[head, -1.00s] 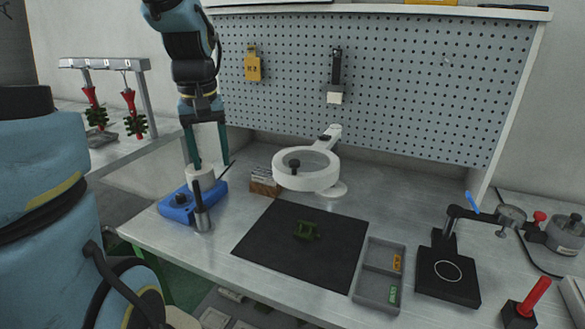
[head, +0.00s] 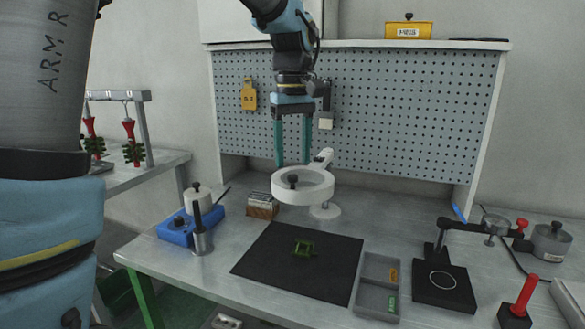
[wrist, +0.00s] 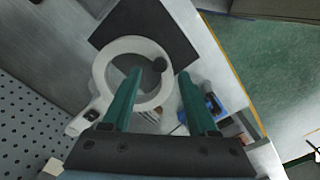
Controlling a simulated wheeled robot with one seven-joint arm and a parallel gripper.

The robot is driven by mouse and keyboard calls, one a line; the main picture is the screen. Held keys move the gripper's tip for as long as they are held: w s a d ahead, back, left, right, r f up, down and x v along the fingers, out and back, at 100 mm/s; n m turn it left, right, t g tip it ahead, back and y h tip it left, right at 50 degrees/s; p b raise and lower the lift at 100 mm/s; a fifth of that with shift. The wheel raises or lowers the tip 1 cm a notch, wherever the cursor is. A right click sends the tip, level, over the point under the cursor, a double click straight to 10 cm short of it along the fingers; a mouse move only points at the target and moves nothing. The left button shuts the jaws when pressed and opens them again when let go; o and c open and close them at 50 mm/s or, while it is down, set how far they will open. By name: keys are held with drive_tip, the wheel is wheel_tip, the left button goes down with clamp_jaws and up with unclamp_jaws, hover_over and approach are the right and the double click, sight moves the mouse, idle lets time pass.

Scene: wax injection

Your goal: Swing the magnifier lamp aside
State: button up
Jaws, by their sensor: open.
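The magnifier lamp (head: 318,191) has a white ring head, a dark knob on its rim and a white arm running back to a round base. Its ring stands over the back of the bench, behind the black mat (head: 275,262). My gripper (head: 293,163) is open and empty, pointing down just above and behind the ring. In the wrist view the lamp ring (wrist: 97,75) shows beyond my two green fingers (wrist: 160,88). The left finger overlaps the ring and the knob shows between the fingers. I cannot tell that either finger touches the lamp.
A blue device (head: 190,222) and a small block holder (head: 261,205) stand left of the lamp. A grey tray (head: 378,287) and a black stand (head: 444,286) are at right. A pegboard (head: 420,115) rises behind.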

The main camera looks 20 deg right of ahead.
sight(293, 176)
drive_tip(key=shift+f, duration=2)
drive_tip(key=shift+c, duration=0.2)
clamp_jaws()
